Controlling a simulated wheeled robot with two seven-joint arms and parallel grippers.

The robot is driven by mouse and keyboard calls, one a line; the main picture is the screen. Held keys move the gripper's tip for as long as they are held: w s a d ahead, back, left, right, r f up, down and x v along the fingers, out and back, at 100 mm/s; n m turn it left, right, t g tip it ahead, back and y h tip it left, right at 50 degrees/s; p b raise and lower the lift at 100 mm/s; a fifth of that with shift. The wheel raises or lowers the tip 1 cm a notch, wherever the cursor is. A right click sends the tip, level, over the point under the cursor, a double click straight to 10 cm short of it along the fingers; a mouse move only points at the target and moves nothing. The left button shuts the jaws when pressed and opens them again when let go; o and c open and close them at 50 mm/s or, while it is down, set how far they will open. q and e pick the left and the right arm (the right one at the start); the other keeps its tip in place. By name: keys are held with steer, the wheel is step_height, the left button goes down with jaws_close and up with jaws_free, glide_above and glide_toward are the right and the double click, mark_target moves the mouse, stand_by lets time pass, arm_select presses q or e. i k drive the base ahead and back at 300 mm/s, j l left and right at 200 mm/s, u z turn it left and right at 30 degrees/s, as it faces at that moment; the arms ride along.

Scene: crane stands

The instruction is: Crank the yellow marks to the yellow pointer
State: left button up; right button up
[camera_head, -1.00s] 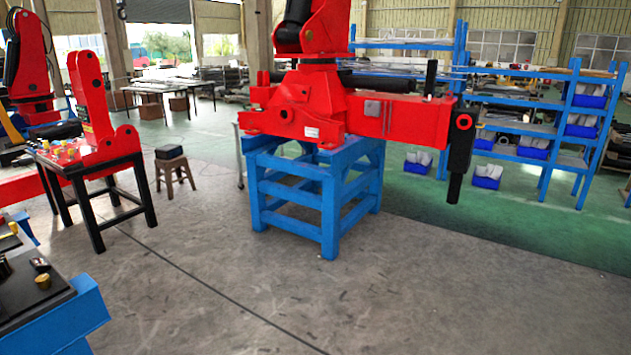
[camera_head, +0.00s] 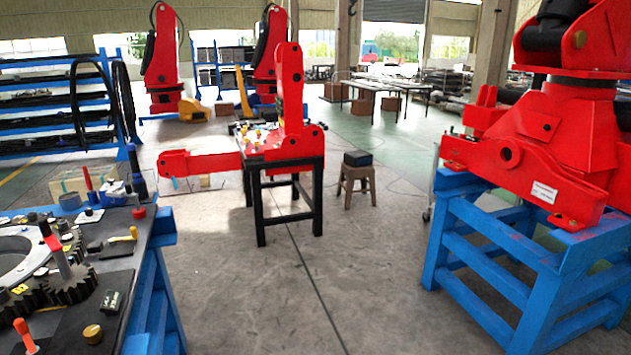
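Neither of my grippers is in view. A blue workbench with a dark top (camera_head: 105,258) stands at the near left. On it lie dark toothed gears (camera_head: 75,285) beside a pale ring (camera_head: 15,245), with a small yellow mark (camera_head: 20,289) on a gear. A grey post with a red upper part (camera_head: 58,257) stands by the gears; I cannot tell if it is a crank. A red crane (camera_head: 290,100) stands on a black stand (camera_head: 318,180) with small yellow pieces (camera_head: 257,135) on top. I cannot make out a yellow pointer.
A large red crane (camera_head: 555,140) on a blue frame stand (camera_head: 470,240) is at the right. A stool with a black box (camera_head: 358,178) is in the middle. Blue shelves (camera_head: 60,105) stand at the back left. The grey floor (camera_head: 300,290) between the stands is open.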

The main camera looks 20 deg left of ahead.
mark_target(72, 283)
steer(key=i+u, duration=0.4)
steer(key=i+l+u, duration=0.1)
steer(key=i+u, duration=0.3)
steer(key=i, duration=0.25)
steer(key=i+l+u, duration=0.25)
steer(key=i+u, duration=0.15)
steer(key=i, duration=0.1)
